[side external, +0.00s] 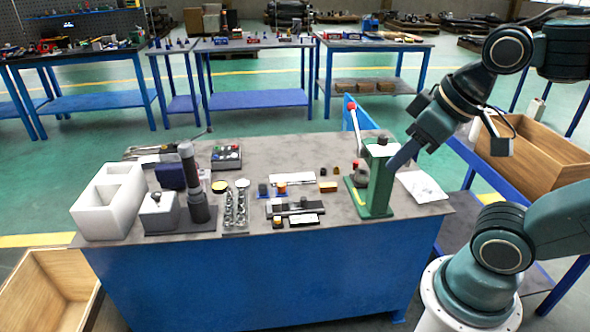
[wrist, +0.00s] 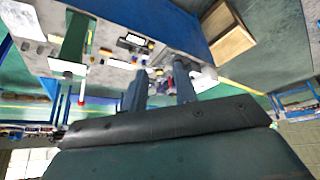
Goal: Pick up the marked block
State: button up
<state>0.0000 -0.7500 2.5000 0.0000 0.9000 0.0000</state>
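Several small blocks lie on the grey worktable (side external: 330,220). I cannot tell which one is the marked block, since no clear mark shows at this size. My gripper (side external: 400,158) hangs above the right part of the table, beside the green stand (side external: 376,188), pointing down and left. In the wrist view my gripper (wrist: 160,70) has its two fingers apart with nothing held between them. The table appears upside down there.
The green stand with a red-knobbed lever (side external: 353,112) rises close to my gripper. A dark upright cylinder (side external: 194,180) and a white two-compartment box (side external: 108,200) stand at the left. A wooden crate (side external: 540,160) is at the right.

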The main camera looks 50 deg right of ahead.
dwell(0.3)
jog(key=o, duration=0.4)
jog(key=shift+o, duration=0.2)
jog(key=shift+w, duration=0.1)
jog(key=m+g+y, duration=0.2)
jog(key=m+y, duration=0.1)
jog(key=m, duration=2.4)
send_over(276, 205)
jog(key=d, duration=0.3)
jog(key=shift+s+a+f, duration=0.1)
jog(key=shift+s+f, duration=0.05)
jog(key=shift+f, duration=5.15)
jog(key=shift+s+d+f, duration=0.1)
jog(key=shift+s+f, duration=0.05)
jog(key=shift+f, duration=5.2)
jog(key=shift+s+a+f, duration=0.1)
jog(key=shift+s+f, duration=0.05)
jog(key=shift+f, duration=5.15)
